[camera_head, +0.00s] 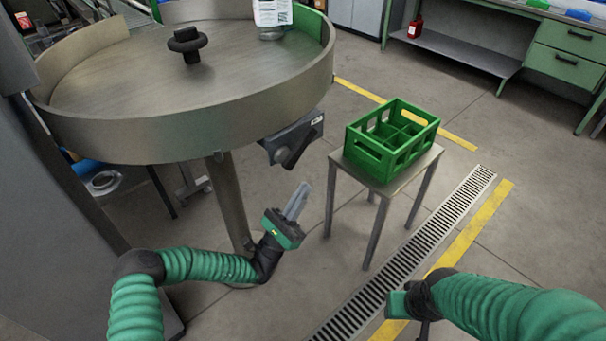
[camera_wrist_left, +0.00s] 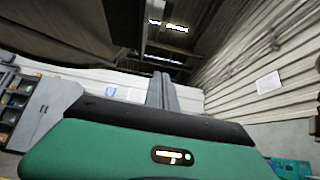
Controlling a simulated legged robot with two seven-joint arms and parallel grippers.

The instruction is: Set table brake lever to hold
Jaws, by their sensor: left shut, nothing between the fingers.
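The round steel table (camera_head: 120,140) stands at the upper left of the head view. A grey box (camera_head: 290,138) hangs under its right rim, with a dark lever (camera_head: 299,150) on its front, slanting down to the left. My left gripper (camera_head: 301,190) is below the box, apart from the lever, its fingers shut together and pointing up. In the left wrist view its closed fingers (camera_wrist_left: 161,92) point upward, and the lever cannot be made out there. My right gripper (camera_head: 424,322) is at the bottom right, mostly hidden, so its jaws cannot be judged.
A green crate (camera_head: 372,152) sits on a small stand (camera_head: 408,180) to the right of the box. A dark knob (camera_head: 186,44) and a white container (camera_head: 271,14) are on the table. A floor drain (camera_head: 430,235) runs at the right. The table's post (camera_head: 228,200) is left of my left gripper.

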